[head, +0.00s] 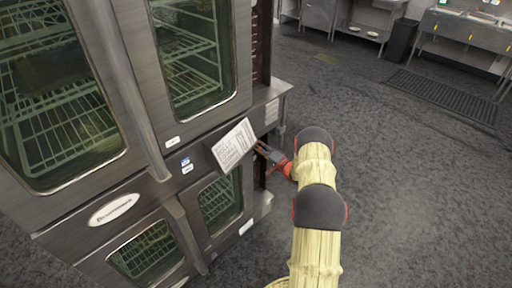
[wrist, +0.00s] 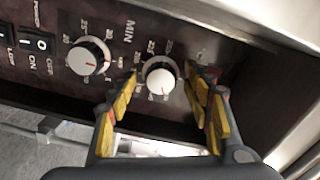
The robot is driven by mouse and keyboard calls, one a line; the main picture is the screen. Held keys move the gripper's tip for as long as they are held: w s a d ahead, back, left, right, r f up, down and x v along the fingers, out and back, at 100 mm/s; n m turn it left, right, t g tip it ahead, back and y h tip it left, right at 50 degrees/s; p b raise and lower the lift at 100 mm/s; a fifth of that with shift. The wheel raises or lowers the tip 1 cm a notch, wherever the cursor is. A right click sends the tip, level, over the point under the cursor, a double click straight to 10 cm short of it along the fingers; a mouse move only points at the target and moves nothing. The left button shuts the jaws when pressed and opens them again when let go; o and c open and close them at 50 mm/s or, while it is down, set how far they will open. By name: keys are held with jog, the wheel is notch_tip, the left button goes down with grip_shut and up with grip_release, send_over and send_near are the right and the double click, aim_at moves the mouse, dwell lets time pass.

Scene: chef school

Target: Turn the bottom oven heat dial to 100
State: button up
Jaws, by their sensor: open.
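In the wrist view, a round dial with a white cap (wrist: 160,76) sits on a dark control panel (wrist: 200,45). Small numbers ring it, too blurred to read surely, and a small red mark shows on its cap. My gripper (wrist: 163,88) is open, with one yellow-padded finger on each side of this dial; whether either pad touches it I cannot tell. In the head view, my gripper (head: 265,152) is at the right side of the stacked oven (head: 140,192), near the lower unit. The dials are hidden there.
A second white dial (wrist: 88,56) with a red mark is left of the first, near "MIN" lettering. A black rocker switch (wrist: 38,42) is farther left. A metal ledge (wrist: 255,20) borders the panel's upper right. Open floor (head: 400,180) lies to the oven's right.

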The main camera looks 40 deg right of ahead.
jog(key=s+d, duration=0.1)
jog(key=s, duration=1.1)
